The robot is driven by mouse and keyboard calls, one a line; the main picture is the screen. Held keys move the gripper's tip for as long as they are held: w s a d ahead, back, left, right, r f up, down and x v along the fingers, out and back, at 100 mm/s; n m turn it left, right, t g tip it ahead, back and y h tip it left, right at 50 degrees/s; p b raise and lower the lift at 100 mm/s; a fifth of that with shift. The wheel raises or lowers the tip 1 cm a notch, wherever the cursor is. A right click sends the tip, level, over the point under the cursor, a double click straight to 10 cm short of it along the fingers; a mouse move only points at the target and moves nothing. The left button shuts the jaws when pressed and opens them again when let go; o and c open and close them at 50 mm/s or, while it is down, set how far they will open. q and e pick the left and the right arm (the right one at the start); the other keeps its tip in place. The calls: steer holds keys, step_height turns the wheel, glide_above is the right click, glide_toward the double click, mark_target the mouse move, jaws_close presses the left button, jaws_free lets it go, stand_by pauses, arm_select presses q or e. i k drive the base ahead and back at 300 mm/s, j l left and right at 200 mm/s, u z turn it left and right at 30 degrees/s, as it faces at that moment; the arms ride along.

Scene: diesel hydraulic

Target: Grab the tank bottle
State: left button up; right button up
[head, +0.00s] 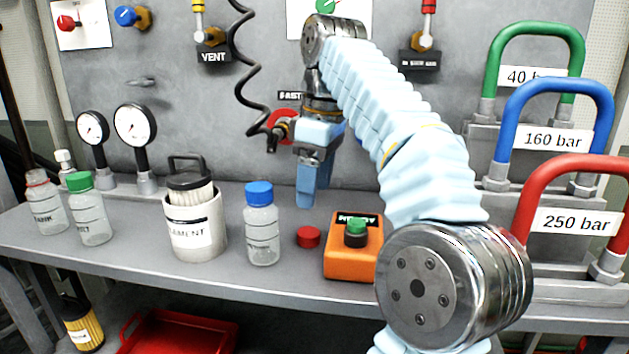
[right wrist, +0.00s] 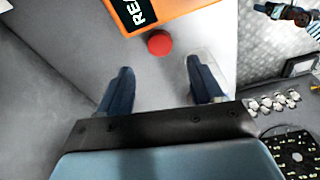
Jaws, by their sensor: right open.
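The tank bottle (head: 47,208) stands upright at the far left of the bench in the head view. It is clear, with a dark label reading "ANK" in part and a red ring at its neck. My right gripper (head: 312,198) points down over the bench, far to the right of that bottle, between the blue-capped bottle (head: 261,228) and the orange box (head: 345,262). In the right wrist view its blue fingers (right wrist: 160,90) are spread and empty. A red cap (head: 308,237) lies on the bench just beyond the fingertips (right wrist: 159,43). My left gripper is out of view.
A green-capped bottle (head: 89,212) stands close beside the tank bottle, with pressure gauges (head: 134,127) behind. A coiled black cable (head: 243,75) hangs before the panel. Coloured handles (head: 575,175) rise at right.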

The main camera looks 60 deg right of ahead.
mark_target(43, 198)
steer(key=k+j, duration=0.1)
steer(key=j, duration=0.25)
steer(key=k+j, duration=0.15)
steer(key=j, duration=0.15)
steer(key=k+j, duration=0.1)
steer(key=j, duration=0.25)
steer(key=k+j, duration=0.15)
steer(key=j, duration=0.15)
